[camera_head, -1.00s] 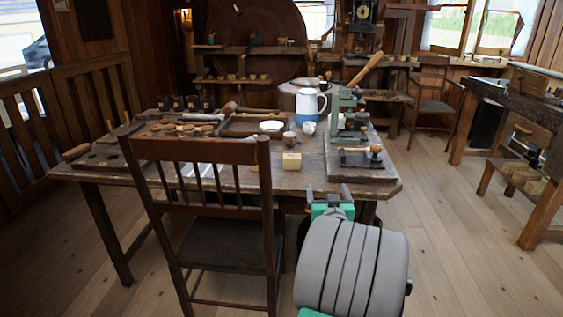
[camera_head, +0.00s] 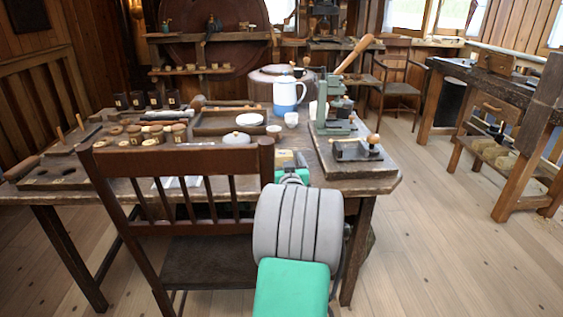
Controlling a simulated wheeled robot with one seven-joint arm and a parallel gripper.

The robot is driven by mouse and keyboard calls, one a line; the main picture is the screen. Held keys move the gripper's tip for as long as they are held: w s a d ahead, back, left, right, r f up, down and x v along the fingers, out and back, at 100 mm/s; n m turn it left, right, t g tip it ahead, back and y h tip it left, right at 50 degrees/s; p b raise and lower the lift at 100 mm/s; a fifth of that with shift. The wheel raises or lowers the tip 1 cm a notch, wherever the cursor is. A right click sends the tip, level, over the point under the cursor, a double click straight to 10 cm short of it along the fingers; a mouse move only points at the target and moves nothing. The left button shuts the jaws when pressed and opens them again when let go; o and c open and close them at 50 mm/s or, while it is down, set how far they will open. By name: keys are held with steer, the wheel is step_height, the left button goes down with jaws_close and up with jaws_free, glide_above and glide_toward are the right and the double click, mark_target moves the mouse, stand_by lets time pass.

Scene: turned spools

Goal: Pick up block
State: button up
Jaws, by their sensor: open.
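A small pale yellow block (camera_head: 284,157) lies on the worn wooden workbench (camera_head: 385,186) near its front edge, to the right of the chair's top rail. My gripper (camera_head: 291,166) is at the bench's front edge, right by the block. My own arm and gripper hide the block's lower part. The gripper is open; the view does not show whether the block lies between its fingers or just beyond them.
A wooden chair (camera_head: 170,160) stands against the bench just left of my arm. A green press (camera_head: 333,118) and a small dark tool (camera_head: 356,149) stand right of the block. A white and blue jug (camera_head: 287,92) is behind.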

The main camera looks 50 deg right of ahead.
steer(key=shift+w+d, duration=0.3)
steer(key=shift+c, duration=0.5)
steer(key=c, duration=1.4)
steer(key=shift+r, duration=0.1)
